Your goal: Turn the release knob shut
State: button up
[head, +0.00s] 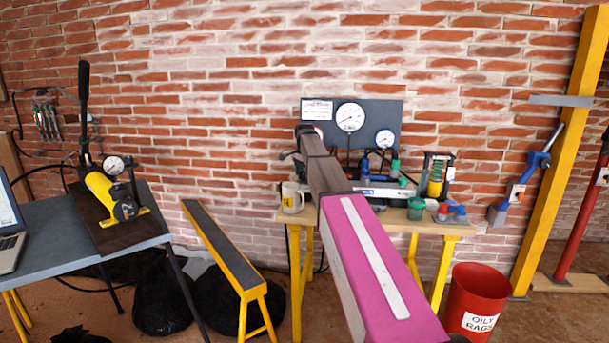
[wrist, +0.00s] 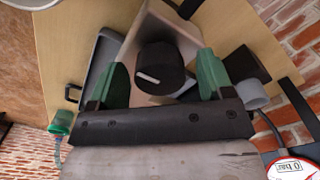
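The black round knob (wrist: 160,66) with a short white pointer line shows in the wrist view, on a pale block (wrist: 182,35). My gripper (wrist: 163,60) is open, with its two green fingers apart on either side of the knob. Gaps show between the knob and both fingers. The pointer line slants down to the right in this view. In the head view my arm covers the knob, and my fingertips cannot be made out there.
The wooden bench (head: 455,229) carries a mug (head: 292,198), a green cup (head: 416,209) and a gauge panel (head: 378,112) behind. In the wrist view a grey cylinder (wrist: 253,95) stands right of the fingers. A red bin (head: 478,295) stands on the floor at right.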

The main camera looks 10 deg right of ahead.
notch_tip(320, 180, up, 11)
dwell(0.6)
jog(key=shift+f, duration=0.1)
